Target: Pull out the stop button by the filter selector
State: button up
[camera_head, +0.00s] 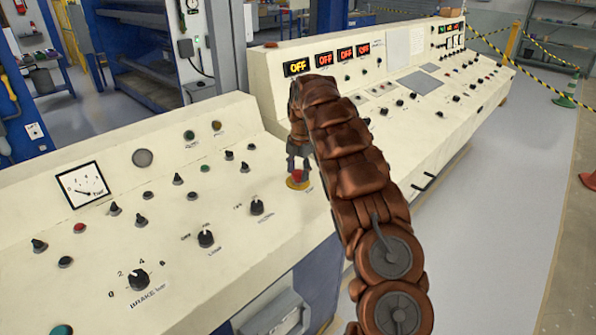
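The stop button (297,176) is red with a yellow base (297,185). It sits near the right end of the near cream console's sloped top. A black selector knob (257,206) is just left of it; its small label is too small to read for certain. My gripper (297,170) points down at the button, with its grey fingers at or just above the red cap. My brown arm reaches in from the lower right. I cannot tell whether the fingers touch or grip the cap.
Several knobs and small buttons cover the near console (100,270), including a brake knob (139,280) and a dial gauge (82,185). A second console (420,110) with lit OFF displays stands behind. Open floor (500,200) lies to the right.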

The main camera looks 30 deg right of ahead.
grip_shut()
jog(key=shift+r+b, duration=0.15)
jog(key=shift+b, duration=0.35)
jog(key=shift+r+b, duration=0.2)
jog(key=shift+b, duration=0.1)
jog(key=shift+r, duration=0.4)
jog(key=shift+o, duration=1.4)
grip_release()
jog(key=shift+s+r, duration=0.1)
jog(key=shift+o, duration=1.2)
